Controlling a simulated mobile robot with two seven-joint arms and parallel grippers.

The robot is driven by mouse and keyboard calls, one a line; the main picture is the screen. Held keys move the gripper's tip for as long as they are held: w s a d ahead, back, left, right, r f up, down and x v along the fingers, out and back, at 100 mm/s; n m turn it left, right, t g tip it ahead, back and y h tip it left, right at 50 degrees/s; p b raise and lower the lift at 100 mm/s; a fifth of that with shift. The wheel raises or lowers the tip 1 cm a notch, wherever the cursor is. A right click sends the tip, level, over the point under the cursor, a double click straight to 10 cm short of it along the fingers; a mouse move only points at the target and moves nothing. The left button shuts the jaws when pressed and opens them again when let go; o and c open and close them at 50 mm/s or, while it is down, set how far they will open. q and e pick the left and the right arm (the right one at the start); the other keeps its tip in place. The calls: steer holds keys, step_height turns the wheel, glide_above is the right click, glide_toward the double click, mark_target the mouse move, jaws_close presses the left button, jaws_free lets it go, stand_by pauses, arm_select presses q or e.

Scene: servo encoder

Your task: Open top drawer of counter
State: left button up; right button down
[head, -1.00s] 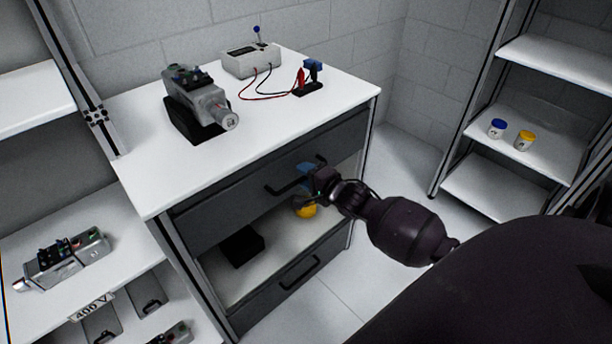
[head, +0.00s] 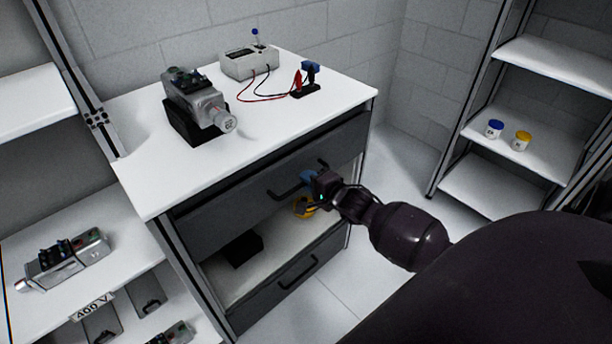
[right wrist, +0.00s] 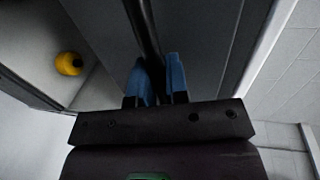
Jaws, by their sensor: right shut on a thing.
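The counter (head: 145,188) has a dark grey top drawer (head: 235,197) under its white top. The drawer's black bar handle (head: 285,193) also shows in the right wrist view (right wrist: 143,25). My right gripper (head: 308,178) is at the right part of this handle. In the right wrist view its blue fingertips (right wrist: 158,78) are shut around the bar. The drawer front looks very slightly out from the counter, but the gap is hard to judge. My left gripper is not in view.
A lower drawer (head: 290,285) is below an open shelf with a black box (head: 243,248) and a yellow thing (head: 303,207). A grey motor device (head: 200,103) and a meter box (head: 249,63) stand on top. Shelving flanks the counter; the floor in front is clear.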

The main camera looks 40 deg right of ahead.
arm_select(q)
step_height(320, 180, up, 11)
steer(key=p, duration=1)
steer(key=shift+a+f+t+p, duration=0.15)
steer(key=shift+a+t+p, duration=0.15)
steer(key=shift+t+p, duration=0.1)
arm_select(e)
steer(key=f+v, duration=0.3)
steer(key=v, duration=1.3)
steer(key=s+f+v, duration=0.1)
steer(key=f+v, duration=0.2)
steer(key=v, duration=1.2)
steer(key=shift+s+d+f, duration=0.2)
steer(key=shift+s+d, duration=0.15)
steer(key=shift+s, duration=0.15)
steer(key=c, duration=1.2)
jaws_free()
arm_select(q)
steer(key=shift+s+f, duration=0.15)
arm_select(e)
steer(key=shift+o, duration=0.2)
